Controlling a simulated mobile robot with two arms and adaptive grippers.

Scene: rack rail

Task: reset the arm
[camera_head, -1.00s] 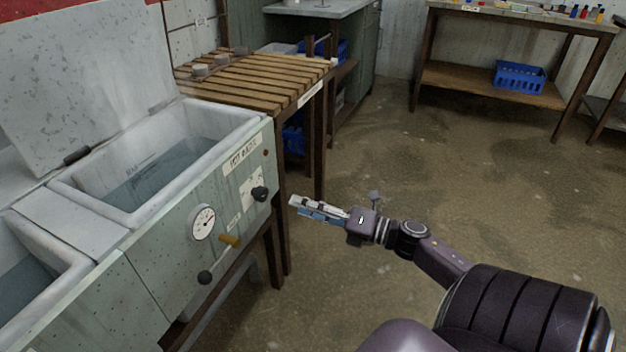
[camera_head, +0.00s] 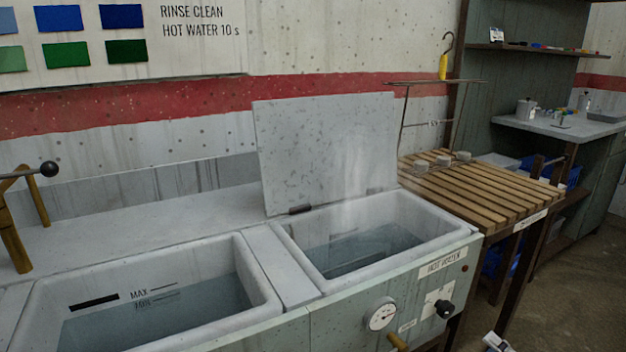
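Only the tip of my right gripper (camera_head: 495,342) shows, at the bottom edge right of centre. It is in front of the hot water unit, below the black knob (camera_head: 444,309). Most of it is cut off by the frame, so I cannot tell whether it is open or shut. The rest of my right arm is out of view. My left arm and gripper are not in view.
The hot water basin (camera_head: 452,238) stands with its lid (camera_head: 327,150) raised. A second water-filled basin (camera_head: 258,272) is at left. A slatted wooden table (camera_head: 520,207) is at right, with a wire rack (camera_head: 402,125) above it. Floor (camera_head: 585,300) is clear at lower right.

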